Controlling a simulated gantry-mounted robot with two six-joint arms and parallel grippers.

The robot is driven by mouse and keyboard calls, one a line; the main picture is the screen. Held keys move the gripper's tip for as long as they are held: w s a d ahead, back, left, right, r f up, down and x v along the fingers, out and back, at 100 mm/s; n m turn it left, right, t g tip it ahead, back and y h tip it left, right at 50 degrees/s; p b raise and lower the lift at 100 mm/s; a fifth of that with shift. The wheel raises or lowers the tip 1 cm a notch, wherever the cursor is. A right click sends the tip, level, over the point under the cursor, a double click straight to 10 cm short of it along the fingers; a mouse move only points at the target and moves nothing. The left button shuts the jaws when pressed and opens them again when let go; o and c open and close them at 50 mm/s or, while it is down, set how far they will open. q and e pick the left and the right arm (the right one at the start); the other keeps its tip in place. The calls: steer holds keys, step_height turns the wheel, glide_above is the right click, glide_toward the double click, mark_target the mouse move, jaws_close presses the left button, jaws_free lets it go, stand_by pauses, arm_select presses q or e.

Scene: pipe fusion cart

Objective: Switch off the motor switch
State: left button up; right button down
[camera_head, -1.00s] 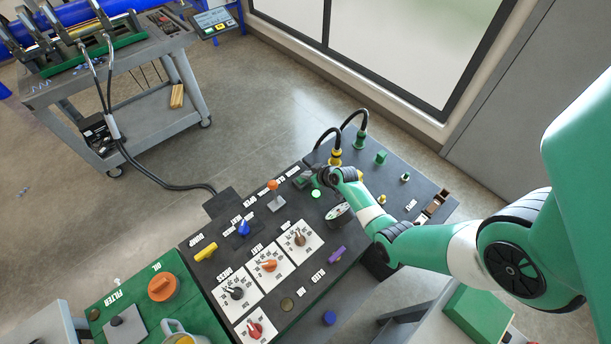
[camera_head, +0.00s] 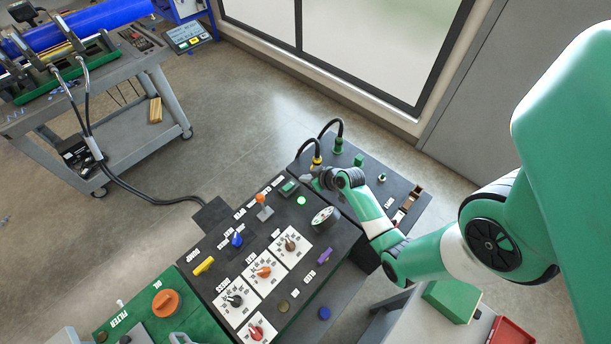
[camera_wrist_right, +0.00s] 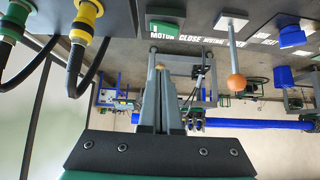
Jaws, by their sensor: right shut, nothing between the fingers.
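The motor switch (camera_head: 289,187) is a small green rocker in a dark frame on the black control panel. In the right wrist view the motor switch (camera_wrist_right: 165,22) shows green with a white "I" mark, above the MOTOR label. My right gripper (camera_head: 314,181) is to the right of the switch in the head view, apart from it. In the right wrist view the fingers of my right gripper (camera_wrist_right: 158,72) are together and empty, pointing up toward the panel, with a gap below the switch. My left gripper is not in view.
An orange-ball lever (camera_head: 262,198) stands beside the switch. A round green light (camera_head: 301,200) and a gauge (camera_head: 325,217) are close by. Yellow and green hose fittings (camera_head: 316,162) rise behind the gripper. Blue, orange and black knobs fill the panel's front.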

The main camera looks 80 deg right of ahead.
steer(key=p, duration=0.1)
steer(key=t+y+p, duration=0.1)
steer(key=p, duration=0.1)
steer(key=shift+s+d+r+m+y, duration=0.1)
steer(key=shift+s+r+m+y, duration=0.05)
steer(key=shift+s+m+y, duration=0.2)
steer(key=b, duration=1.2)
glide_toward(284, 186)
steer(key=x, duration=0.4)
steer(key=shift+w+d, duration=0.4)
steer(key=shift+w, duration=0.1)
steer(key=shift+a+f, duration=0.25)
steer(key=shift+f, duration=0.35)
